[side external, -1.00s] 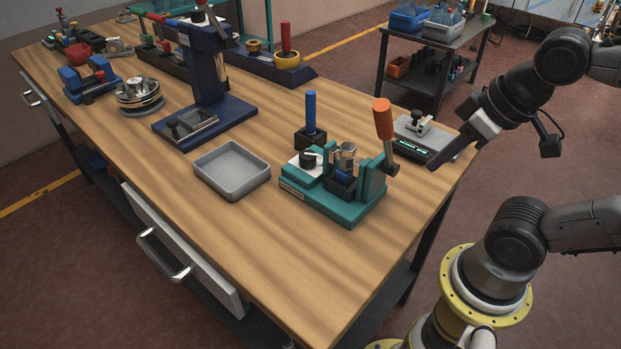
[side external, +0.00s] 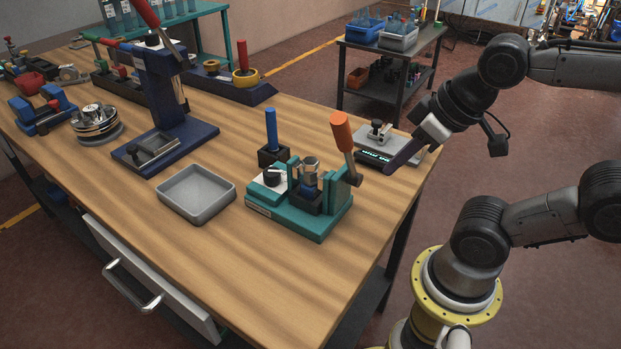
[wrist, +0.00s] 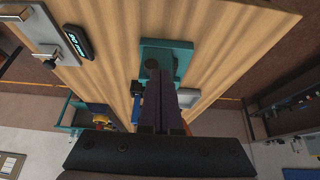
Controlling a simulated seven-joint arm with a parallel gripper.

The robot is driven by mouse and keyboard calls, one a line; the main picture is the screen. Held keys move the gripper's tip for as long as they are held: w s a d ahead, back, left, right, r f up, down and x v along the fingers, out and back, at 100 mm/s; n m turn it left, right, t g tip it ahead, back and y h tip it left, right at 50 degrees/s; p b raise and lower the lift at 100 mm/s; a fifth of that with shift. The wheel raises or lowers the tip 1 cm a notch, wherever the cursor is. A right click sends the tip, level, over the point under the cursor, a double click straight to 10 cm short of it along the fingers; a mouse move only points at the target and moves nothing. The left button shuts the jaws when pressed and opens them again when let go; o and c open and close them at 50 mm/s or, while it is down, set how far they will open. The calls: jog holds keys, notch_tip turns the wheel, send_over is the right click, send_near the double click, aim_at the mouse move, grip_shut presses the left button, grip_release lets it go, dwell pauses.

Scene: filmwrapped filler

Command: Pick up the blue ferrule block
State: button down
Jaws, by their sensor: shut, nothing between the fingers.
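A small blue block (side external: 308,182) sits low in the dark holder of the teal fixture (side external: 318,226), beneath a metallic hex ferrule (side external: 309,166); I cannot tell whether they are one piece. An orange-handled lever (side external: 342,132) stands upright at the fixture's right side. A separate upright blue rod (side external: 271,130) stands in a dark block behind the fixture. My gripper (side external: 388,170) is shut and empty, to the right of the fixture and apart from it. In the wrist view, my closed dark fingers (wrist: 160,82) hide part of the teal fixture (wrist: 180,50), including the blue block.
A scale with a lit display (side external: 378,157) lies close behind my fingertips. A grey tray (side external: 165,206) stands left of the fixture. A blue press stand (side external: 195,134) is farther back. The wooden tabletop in front of the tray and fixture is clear.

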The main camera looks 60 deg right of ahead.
dwell(0.4)
jog(key=shift+c, duration=2.2)
grip_release()
